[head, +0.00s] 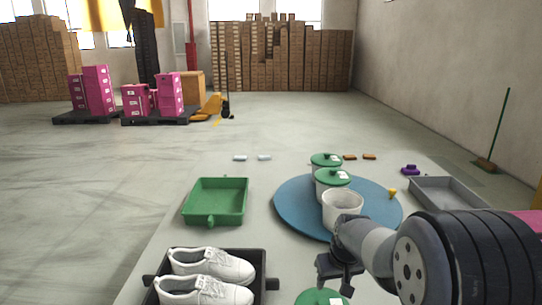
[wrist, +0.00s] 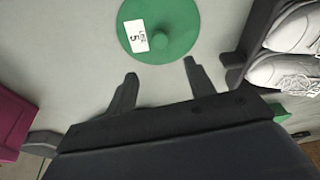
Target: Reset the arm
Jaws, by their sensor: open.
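My gripper (head: 338,272) reaches in from the right in the head view, low over the table's near part. In the wrist view my gripper (wrist: 160,82) is open, with nothing between its fingers. A round green lid (wrist: 168,28) with a white label and a knob lies flat just beyond the fingertips. The lid (head: 322,298) is partly cut off at the bottom of the head view. A white pot (head: 343,208) without a lid stands on a blue round mat (head: 290,205), behind my gripper. Two pots with green lids (head: 332,177) stand behind it.
A black tray (head: 262,262) with white shoes (head: 208,291) stands left of my gripper. A green tray (head: 217,203) is behind it, and a grey tray (head: 447,196) is at right. A yellow object (head: 392,192) sits on the mat; a purple one (head: 410,169) lies beyond.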

